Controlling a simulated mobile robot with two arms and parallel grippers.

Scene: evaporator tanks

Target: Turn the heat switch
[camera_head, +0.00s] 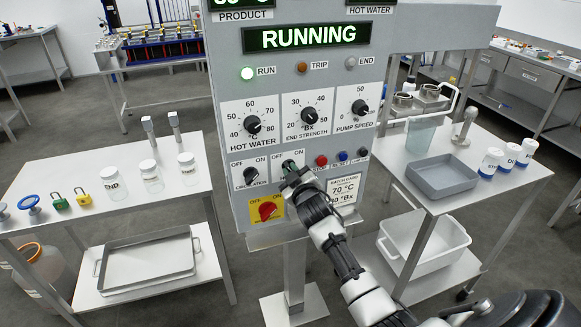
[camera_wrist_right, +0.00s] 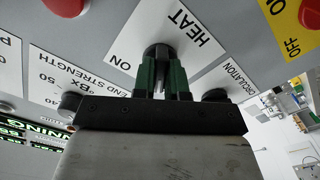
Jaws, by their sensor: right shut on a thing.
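The heat switch is a dark round knob on a white plate with OFF and ON marks, low on the grey control panel (camera_head: 220,140). In the wrist view the knob (camera_wrist_right: 158,50) sits between the green-padded fingers of my right gripper (camera_wrist_right: 161,68), beside the word HEAT. In the head view my right gripper (camera_head: 291,172) covers most of the switch and its label. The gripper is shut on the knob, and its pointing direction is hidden. My left gripper is not in view.
The circulation switch (camera_head: 251,176) is just left of my gripper. A red rotary switch (camera_head: 268,210) on a yellow plate lies below, and a red button (camera_head: 321,161) is to the right.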

